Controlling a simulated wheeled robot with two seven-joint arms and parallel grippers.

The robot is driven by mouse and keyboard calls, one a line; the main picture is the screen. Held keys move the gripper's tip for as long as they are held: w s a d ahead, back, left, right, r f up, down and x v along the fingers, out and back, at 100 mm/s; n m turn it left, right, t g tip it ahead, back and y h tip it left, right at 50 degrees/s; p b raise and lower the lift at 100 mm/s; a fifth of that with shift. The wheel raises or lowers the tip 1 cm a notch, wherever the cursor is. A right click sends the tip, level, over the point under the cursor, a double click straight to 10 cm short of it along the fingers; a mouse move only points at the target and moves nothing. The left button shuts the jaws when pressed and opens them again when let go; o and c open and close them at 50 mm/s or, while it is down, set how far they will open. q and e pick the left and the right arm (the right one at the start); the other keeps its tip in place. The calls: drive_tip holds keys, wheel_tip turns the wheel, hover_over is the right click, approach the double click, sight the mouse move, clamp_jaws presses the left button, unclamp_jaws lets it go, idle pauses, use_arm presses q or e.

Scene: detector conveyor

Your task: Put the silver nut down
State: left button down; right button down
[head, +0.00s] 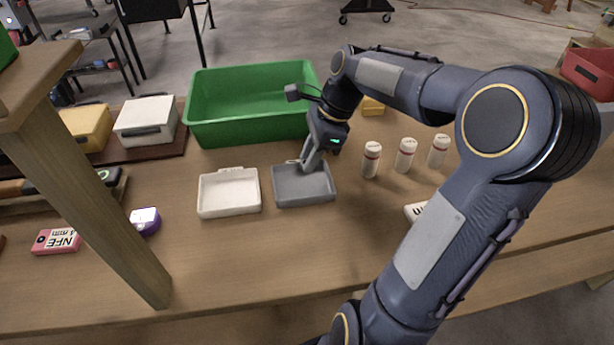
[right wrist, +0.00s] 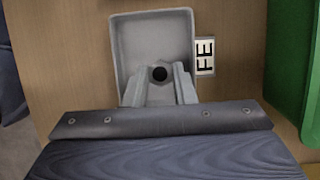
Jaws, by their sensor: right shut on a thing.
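My right gripper (head: 305,164) reaches down to the grey tray (head: 304,203), near the tray's far edge. The right wrist view shows the same grey tray (right wrist: 125,50) beyond my right fingers (right wrist: 160,74). The fingers are shut on the silver nut, which barely stands out from them; its dark round hole (right wrist: 160,73) shows between the fingertips. I cannot tell whether the nut touches the tray floor. The tray looks otherwise empty. My left gripper is not in view.
A white tray (head: 229,210) stands left of the grey one. A green crate (head: 250,125) is behind both. Several white bottles (head: 371,160) with red bands stand to the right. A wooden post (head: 95,200) blocks part of the left side. The table front is mostly clear.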

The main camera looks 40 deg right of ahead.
sight(307, 185)
drive_tip(key=shift+s+a+f, duration=0.15)
drive_tip(key=shift+a+f, duration=0.25)
drive_tip(key=shift+f, duration=0.1)
drive_tip(key=shift+a+f+b, duration=0.2)
drive_tip(key=shift+f+b, duration=0.15)
drive_tip(key=shift+f, duration=1.3)
drive_tip(key=shift+f, duration=0.1)
drive_tip(key=c, duration=1.2)
unclamp_jaws()
